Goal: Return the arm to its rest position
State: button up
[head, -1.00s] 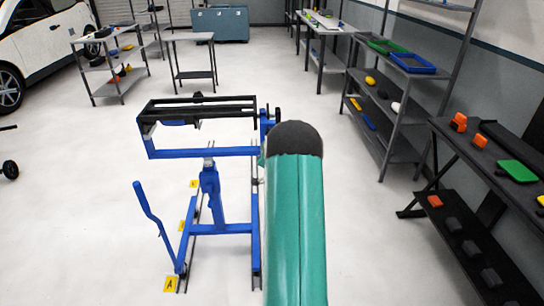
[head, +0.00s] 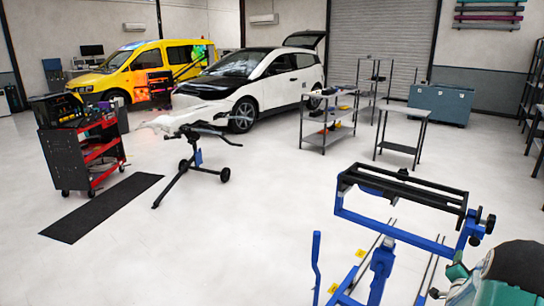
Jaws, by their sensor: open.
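My gripper is not in the head view. A teal and dark rounded shape fills the bottom right corner, cut off by the frame. It looks like part of my own arm, but I cannot tell which part. No jaws or fingertips show on it, and I cannot see anything held.
A blue stand with a black top frame (head: 400,190) stands close at lower right, overlapped by the teal shape. A wheeled stand (head: 196,160), a black mat (head: 100,207), a red tool cart (head: 85,155) and a white car (head: 260,75) lie beyond.

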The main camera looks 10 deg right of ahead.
jog(key=w+a+r+n+y, duration=0.5)
jog(key=a+r, duration=0.4)
jog(key=a, duration=0.5)
jog(key=a+r+n+y, duration=0.1)
jog(key=a+r+n, duration=0.15)
jog(key=a, duration=0.55)
jog(key=a+r+n+y, duration=0.15)
jog(key=a+r, duration=0.25)
jog(key=a, duration=0.4)
jog(key=s+a+r+n+g+y, duration=0.1)
jog(key=s+a+n+g+y, duration=0.1)
jog(key=s+a, duration=0.4)
jog(key=s+a+r+n+g+y, duration=0.15)
jog(key=s+a, duration=0.25)
jog(key=a, duration=0.5)
jog(key=s+a+n+g+y, duration=0.1)
jog(key=s+a, duration=0.3)
jog(key=s, duration=0.4)
jog(key=s+a+n+g+y, duration=0.1)
jog(key=s+a+n, duration=0.2)
jog(key=s+a, duration=0.2)
jog(key=s, duration=0.3)
jog(key=shift+a+f+g, duration=0.15)
jog(key=shift+f+g, duration=0.2)
jog(key=shift+f, duration=0.05)
jog(key=shift+w+n, duration=0.1)
jog(key=shift+n, duration=0.15)
jog(key=c, duration=0.4)
